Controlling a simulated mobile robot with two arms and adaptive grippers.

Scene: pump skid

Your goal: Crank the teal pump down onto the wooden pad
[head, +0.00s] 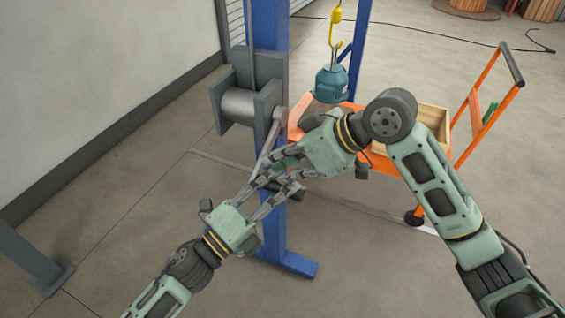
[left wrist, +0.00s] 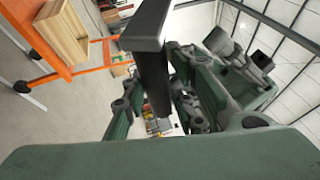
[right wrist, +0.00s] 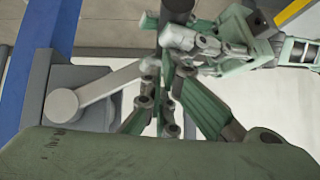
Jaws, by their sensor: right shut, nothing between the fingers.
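The teal pump (head: 331,84) hangs upright from a yellow hook (head: 336,22) above the orange cart. The winch drum (head: 239,104) is on the blue post, with its grey crank arm (head: 270,137) pointing down. The crank arm also shows in the right wrist view (right wrist: 105,85). My left gripper (head: 283,174) is at the crank's lower end; a dark bar (left wrist: 152,70) runs between its fingers, and its grip is unclear. My right gripper (head: 277,168) is shut and empty, close beside the left one.
A wall is at the left. Open floor lies at the right.

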